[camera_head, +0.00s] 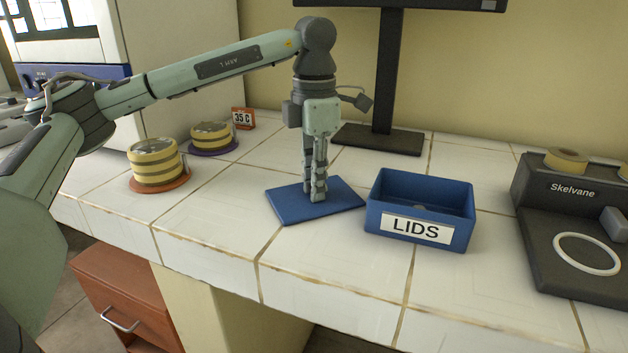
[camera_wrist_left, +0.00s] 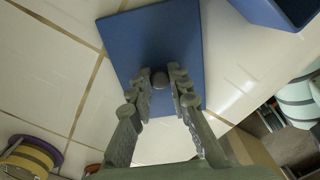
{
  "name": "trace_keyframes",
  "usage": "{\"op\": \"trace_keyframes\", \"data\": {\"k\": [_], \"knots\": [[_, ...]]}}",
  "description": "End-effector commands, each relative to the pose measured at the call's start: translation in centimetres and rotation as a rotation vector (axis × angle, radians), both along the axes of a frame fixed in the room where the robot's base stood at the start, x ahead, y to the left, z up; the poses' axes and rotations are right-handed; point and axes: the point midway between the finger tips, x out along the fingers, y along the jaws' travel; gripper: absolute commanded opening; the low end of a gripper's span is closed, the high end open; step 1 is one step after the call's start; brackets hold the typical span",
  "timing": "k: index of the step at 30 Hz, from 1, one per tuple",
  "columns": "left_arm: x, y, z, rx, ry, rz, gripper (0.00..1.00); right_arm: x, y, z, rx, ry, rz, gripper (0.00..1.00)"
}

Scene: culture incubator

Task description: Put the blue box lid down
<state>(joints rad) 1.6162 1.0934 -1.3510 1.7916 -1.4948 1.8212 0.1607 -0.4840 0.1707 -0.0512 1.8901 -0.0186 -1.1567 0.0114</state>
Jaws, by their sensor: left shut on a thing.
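The blue box lid (camera_head: 335,196) is a flat blue panel lying level at the white tiled counter, just left of the open blue box labelled LIDS (camera_head: 425,180). I cannot tell whether it touches the tiles or hangs slightly above them. My left gripper (camera_head: 317,194) points straight down over the lid's middle and is shut on its small round knob. In the left wrist view the lid (camera_wrist_left: 150,35) fills the middle, with its dark knob (camera_wrist_left: 160,80) between the fingertips of the left gripper (camera_wrist_left: 166,88). My right gripper is not in view.
Yellow-banded dish stacks stand at the left on an orange base (camera_head: 161,183) and a purple base (camera_head: 215,150). A 35 C sign (camera_head: 243,118) is behind them. A monitor stand (camera_head: 380,138) is at the back; a dark Skelvane device (camera_head: 560,190) is at the right. The counter front is clear.

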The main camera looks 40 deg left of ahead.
Motion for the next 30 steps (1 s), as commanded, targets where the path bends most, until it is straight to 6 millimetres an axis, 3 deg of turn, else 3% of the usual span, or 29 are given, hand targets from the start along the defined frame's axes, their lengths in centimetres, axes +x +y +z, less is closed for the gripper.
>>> {"op": "trace_keyframes", "data": {"k": [1, 6, 18, 30], "knots": [[0.0, 0.0, -0.1, 0.000, 0.000, 0.000, 0.20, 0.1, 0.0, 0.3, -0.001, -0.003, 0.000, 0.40], [0.0, 0.0, -0.1, 0.001, 0.001, 0.000, 0.38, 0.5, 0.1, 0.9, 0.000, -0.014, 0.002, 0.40], [0.0, 0.0, 0.8, -0.001, -0.001, -0.001, 0.38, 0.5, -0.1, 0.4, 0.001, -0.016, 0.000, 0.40], [0.1, -0.1, 9.3, 0.000, -0.002, -0.001, 0.38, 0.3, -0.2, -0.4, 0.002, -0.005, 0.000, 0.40]]}}
